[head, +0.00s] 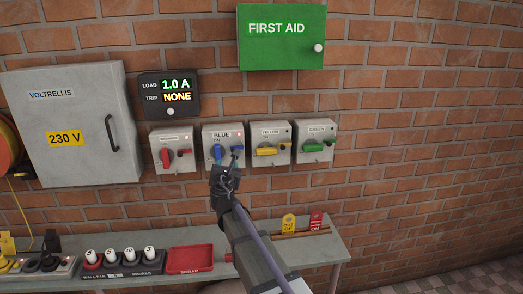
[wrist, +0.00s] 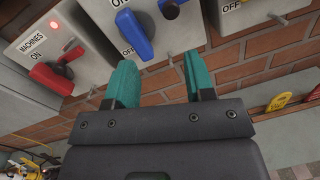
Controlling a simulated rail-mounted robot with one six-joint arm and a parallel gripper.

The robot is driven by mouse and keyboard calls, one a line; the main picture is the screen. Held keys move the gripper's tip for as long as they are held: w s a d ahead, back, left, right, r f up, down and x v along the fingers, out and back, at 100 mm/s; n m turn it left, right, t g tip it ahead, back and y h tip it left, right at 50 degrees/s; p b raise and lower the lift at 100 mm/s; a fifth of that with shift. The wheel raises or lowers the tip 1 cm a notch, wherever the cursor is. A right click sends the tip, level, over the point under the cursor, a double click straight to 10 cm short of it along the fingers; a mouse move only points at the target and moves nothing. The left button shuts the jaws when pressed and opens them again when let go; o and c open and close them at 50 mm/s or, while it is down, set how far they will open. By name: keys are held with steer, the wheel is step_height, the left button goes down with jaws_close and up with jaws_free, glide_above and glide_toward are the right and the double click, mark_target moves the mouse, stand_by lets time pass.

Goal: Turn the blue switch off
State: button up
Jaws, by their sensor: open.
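The blue switch box (head: 223,134) is grey and hangs on the brick wall, second from left in the row. Its blue handle (head: 217,153) stands upright and its small lamp is lit red. In the wrist view the blue handle (wrist: 134,34) shows close up, with an ON label above and an OFF label below. A smaller blue part (wrist: 169,9) sits to its right. My gripper (wrist: 158,78) is open and empty, its teal fingers just below the blue box, apart from the handle as far as I can tell. In the head view my gripper (head: 231,169) covers the box's lower edge.
The red box (head: 170,138) is at left, handle upright and lamp lit. The yellow (head: 269,135) and green (head: 316,131) boxes are at right, handles level. A bench (head: 150,276) with a red tray (head: 190,259) stands below.

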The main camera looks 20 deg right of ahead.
mark_target(218, 155)
steer(key=w+n, duration=0.1)
steer(key=w, duration=0.2)
steer(key=w+n+y, duration=0.1)
steer(key=w, duration=0.3)
steer(key=w+a+n, duration=0.1)
steer(key=w, duration=0.3)
steer(key=shift+a+r+n+y, duration=0.1)
steer(key=shift+n+y, duration=0.2)
steer(key=shift+s, duration=0.1)
steer(key=shift+c, duration=0.4)
jaws_close()
